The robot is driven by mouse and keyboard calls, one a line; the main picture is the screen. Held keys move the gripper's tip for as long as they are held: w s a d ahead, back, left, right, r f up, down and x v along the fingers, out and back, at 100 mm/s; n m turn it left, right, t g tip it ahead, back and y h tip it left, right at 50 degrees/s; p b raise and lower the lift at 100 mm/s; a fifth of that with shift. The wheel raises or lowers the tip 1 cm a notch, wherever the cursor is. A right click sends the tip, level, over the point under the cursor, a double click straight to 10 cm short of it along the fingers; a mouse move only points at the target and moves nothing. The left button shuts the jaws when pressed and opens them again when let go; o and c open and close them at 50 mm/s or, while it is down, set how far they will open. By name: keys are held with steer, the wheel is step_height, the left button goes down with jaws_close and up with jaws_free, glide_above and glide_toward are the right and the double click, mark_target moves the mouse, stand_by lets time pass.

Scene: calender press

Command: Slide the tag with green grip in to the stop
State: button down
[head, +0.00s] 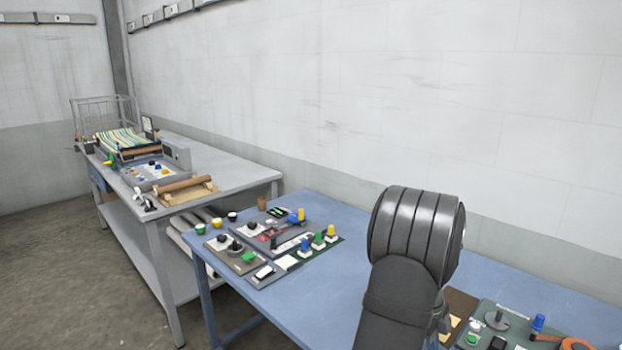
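Several small green parts show in the head view, and I cannot tell for sure which is the tag's grip. A flat green piece (249,257) lies at the right edge of a grey panel (222,243) on the blue table. A green-topped peg (318,238) stands in a row between a blue-topped and a yellow-topped one. Another green part (110,160) sits at the left of the press on the far bench. Any slot or stop is too small to make out. My dark arm link fills the right foreground, and my gripper does not show.
The blue table (345,222) has clear room between the left panels and my arm. The grey bench (235,172) carries the press and a wooden roller (185,184).

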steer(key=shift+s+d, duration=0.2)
